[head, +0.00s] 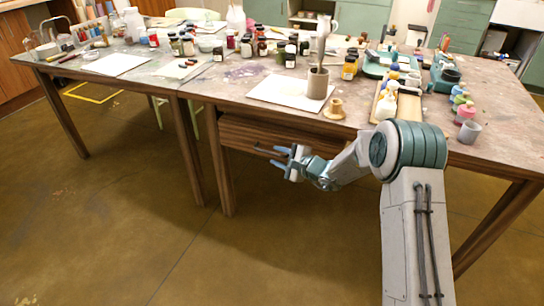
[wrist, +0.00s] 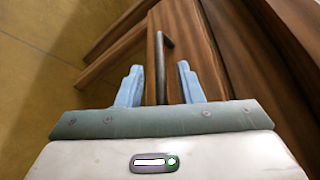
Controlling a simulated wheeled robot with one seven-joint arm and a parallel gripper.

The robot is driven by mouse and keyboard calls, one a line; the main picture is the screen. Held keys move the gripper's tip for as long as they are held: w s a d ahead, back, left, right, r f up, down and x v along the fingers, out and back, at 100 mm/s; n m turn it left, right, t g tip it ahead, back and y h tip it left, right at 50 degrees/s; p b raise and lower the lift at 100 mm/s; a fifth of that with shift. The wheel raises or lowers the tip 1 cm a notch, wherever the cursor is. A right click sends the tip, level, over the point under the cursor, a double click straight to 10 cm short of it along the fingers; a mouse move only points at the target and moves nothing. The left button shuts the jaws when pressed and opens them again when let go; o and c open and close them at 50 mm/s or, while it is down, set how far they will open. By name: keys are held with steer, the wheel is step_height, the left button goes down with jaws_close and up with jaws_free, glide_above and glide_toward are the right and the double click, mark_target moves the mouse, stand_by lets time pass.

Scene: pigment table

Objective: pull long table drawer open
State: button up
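The long table's drawer (head: 240,133) has a brown wooden front under the tabletop; it fills much of the wrist view (wrist: 196,40). I cannot tell for sure whether it stands slightly out. Its dark bar handle (head: 266,150) shows just left of my gripper (head: 279,157) in the head view. In the wrist view the handle (wrist: 160,55) runs up the picture between my two pale blue fingers, with a gap on each side. My gripper is open and holds nothing. How deep the handle sits between the fingers is unclear.
The long table (head: 225,88) carries white paper (head: 285,93), a grey cup (head: 317,84), a wooden spool (head: 335,108) and several pigment jars. A table leg (head: 222,170) stands left of the drawer. The floor (head: 270,250) before the drawer is clear.

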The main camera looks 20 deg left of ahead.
mark_target(272, 154)
steer(key=shift+x, duration=1.65)
jaws_close()
steer(key=shift+s, duration=0.1)
